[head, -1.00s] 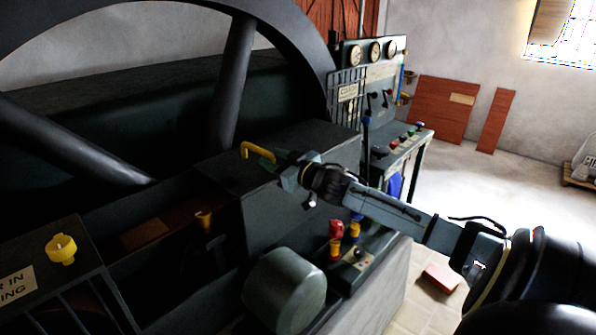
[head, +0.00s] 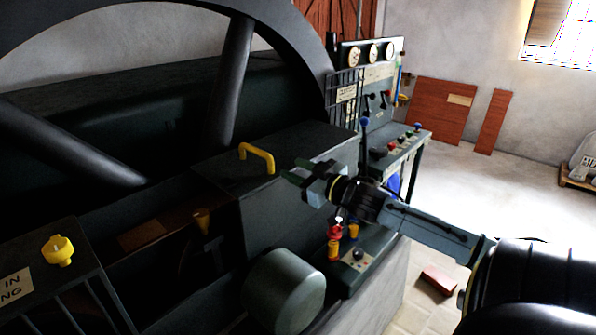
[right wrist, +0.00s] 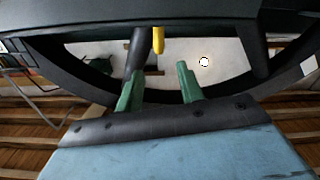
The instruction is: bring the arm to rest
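My right gripper (head: 292,172) reaches in from the right, over the dark machine housing (head: 310,145). In the right wrist view its two green fingers (right wrist: 158,90) stand apart with nothing between them. A yellow handle (head: 257,157) on top of the housing is just left of the fingertips in the head view, with a gap between. The yellow handle also shows beyond the fingers in the right wrist view (right wrist: 158,40). My left gripper is not in view.
A large dark flywheel (head: 232,75) fills the left. A control panel with gauges (head: 372,55) and levers stands behind my right arm. Red and yellow knobs (head: 334,243) are below the arm. A yellow knob (head: 58,250) is at lower left. Open floor (head: 480,190) lies to the right.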

